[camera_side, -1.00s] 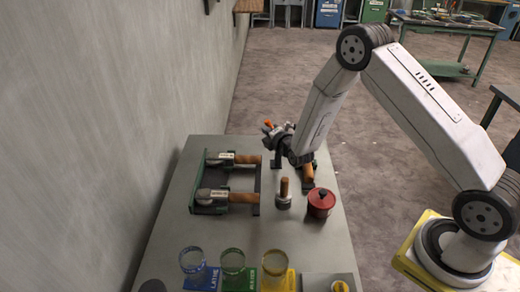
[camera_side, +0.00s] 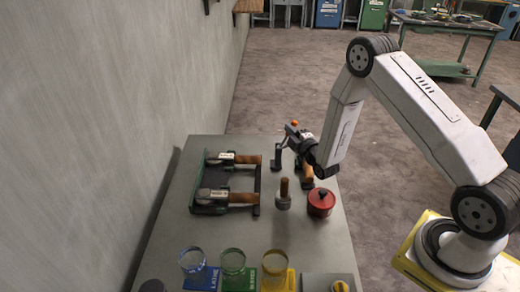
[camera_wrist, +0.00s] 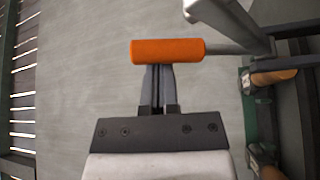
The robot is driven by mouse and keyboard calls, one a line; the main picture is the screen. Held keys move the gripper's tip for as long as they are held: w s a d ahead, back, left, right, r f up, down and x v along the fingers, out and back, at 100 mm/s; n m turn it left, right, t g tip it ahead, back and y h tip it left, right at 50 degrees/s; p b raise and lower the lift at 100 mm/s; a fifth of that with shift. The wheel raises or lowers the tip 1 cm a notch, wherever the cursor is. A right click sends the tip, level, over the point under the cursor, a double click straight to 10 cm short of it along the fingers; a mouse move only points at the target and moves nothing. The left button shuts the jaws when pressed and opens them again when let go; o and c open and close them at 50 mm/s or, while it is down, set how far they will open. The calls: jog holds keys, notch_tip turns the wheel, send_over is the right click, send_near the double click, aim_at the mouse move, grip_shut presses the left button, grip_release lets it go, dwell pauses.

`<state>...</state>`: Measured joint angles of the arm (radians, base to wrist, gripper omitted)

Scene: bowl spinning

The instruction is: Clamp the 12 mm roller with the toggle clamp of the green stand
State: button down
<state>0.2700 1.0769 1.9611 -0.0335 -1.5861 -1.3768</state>
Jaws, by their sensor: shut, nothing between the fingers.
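The toggle clamp's orange handle (camera_side: 294,123) shows at the far end of the table. In the wrist view the orange handle (camera_wrist: 168,51) lies crosswise at my fingertips, with a grey lever (camera_wrist: 232,46) running off to its right. My gripper (camera_side: 290,131) is shut with nothing between its fingers; its fingertips (camera_wrist: 158,70) are at or very near the handle, and I cannot tell whether they touch. Below my gripper, a wooden-handled roller (camera_side: 307,173) is partly hidden by my arm. Most of the green stand is hidden; a dark post (camera_side: 277,158) stands at its left.
A green rack (camera_side: 208,209) at left holds two wooden-handled rollers. An upright wooden-handled piece (camera_side: 284,195) and a red lidded pot (camera_side: 321,203) stand nearer the front. Several glass jars (camera_side: 233,260) line the front edge. A wall is at left.

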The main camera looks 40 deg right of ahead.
jog(key=shift+s+d+f, duration=1.55)
jog(key=shift+d, duration=0.05)
jog(key=shift+s+f, duration=0.15)
jog(key=shift+a+r, duration=1.5)
jog(key=shift+r, duration=0.2)
jog(key=s+a+f, duration=0.3)
jog(key=s, duration=0.3)
jog(key=shift+s+a+f, duration=0.25)
jog(key=shift+s+f, duration=0.05)
jog(key=shift+f, duration=0.1)
